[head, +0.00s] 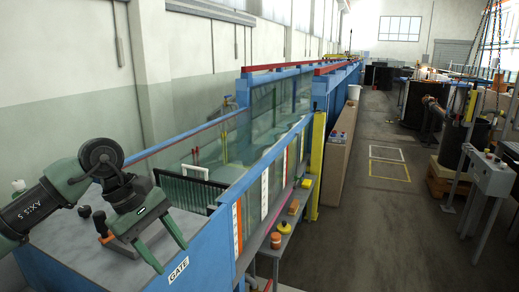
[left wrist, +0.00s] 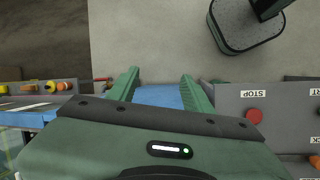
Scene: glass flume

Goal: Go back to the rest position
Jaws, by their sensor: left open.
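My left gripper (head: 172,258) hangs in the lower left of the head view, over the near end of the blue flume tank (head: 215,255) by its GATE label (head: 179,270). Its two green fingers are spread with nothing between them. They also show apart and empty in the left wrist view (left wrist: 158,82). Behind the gripper, a lever with an orange part (head: 100,224) stands on the tank's grey top, apart from the fingers. My right gripper is in neither view.
A grey panel with a red STOP button (left wrist: 254,116) shows in the left wrist view. A narrow shelf with orange and yellow knobs (head: 276,240) runs along the flume's right side. The floor aisle (head: 375,225) is open. A control box (head: 490,175) stands at the right.

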